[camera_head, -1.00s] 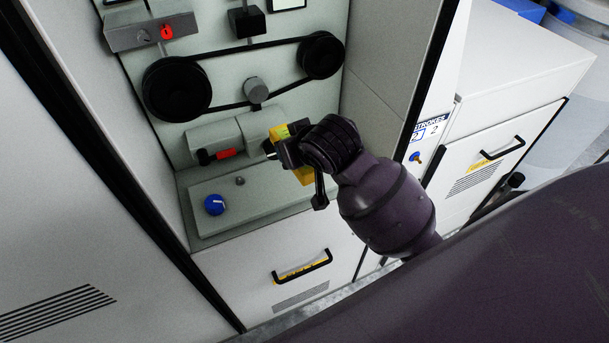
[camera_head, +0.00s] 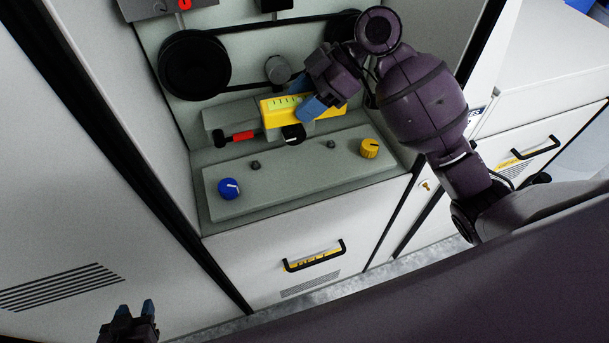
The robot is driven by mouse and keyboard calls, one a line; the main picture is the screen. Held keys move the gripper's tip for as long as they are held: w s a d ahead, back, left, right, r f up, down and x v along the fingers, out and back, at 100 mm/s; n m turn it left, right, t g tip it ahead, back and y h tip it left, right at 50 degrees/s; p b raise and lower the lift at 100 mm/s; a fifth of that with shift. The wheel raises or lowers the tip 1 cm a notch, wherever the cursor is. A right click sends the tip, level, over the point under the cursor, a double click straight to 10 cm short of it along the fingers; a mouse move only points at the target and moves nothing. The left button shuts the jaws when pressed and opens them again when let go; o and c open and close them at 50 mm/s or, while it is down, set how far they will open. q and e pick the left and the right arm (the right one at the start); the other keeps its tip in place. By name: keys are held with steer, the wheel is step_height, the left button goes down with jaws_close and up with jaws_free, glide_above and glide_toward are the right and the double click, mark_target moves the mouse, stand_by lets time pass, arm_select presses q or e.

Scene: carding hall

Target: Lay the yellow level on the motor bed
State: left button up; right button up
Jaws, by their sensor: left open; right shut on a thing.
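The yellow level (camera_head: 272,119) is a bar with a pale green window strip. It is held roughly lengthwise, slightly tilted in the picture, in front of the grey block behind the bed. My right gripper (camera_head: 306,97) is shut on it, blue fingertips around its middle. The motor bed, which I take to be the grey raised plate (camera_head: 290,174), lies below, with a blue knob (camera_head: 229,188) at its left and a yellow knob (camera_head: 369,148) at its right. I cannot tell the exact gap between level and bed. My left gripper (camera_head: 135,310) is open and empty at the bottom left.
Two black pulleys with a belt (camera_head: 194,66) are behind the level. A red-handled part (camera_head: 238,137) and a black knob (camera_head: 293,134) are close to it. Small studs (camera_head: 254,165) stand on the plate. Cabinet walls flank the recess; a drawer handle (camera_head: 314,256) is below.

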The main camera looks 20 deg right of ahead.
steer(key=shift+r+n, duration=0.3)
steer(key=shift+r, duration=0.05)
steer(key=shift+s+g, duration=0.1)
steer(key=shift+g, duration=0.3)
glide_above(290, 181)
steer(key=d, duration=0.4)
steer(key=f, duration=1.4)
steer(key=shift+a+f, duration=0.2)
steer(key=shift+f, duration=0.85)
step_height(290, 181, down, 3)
steer(key=shift+f, duration=0.3)
steer(key=shift+f+b, duration=0.1)
steer(key=shift+b, duration=0.2)
steer(key=o, duration=1.2)
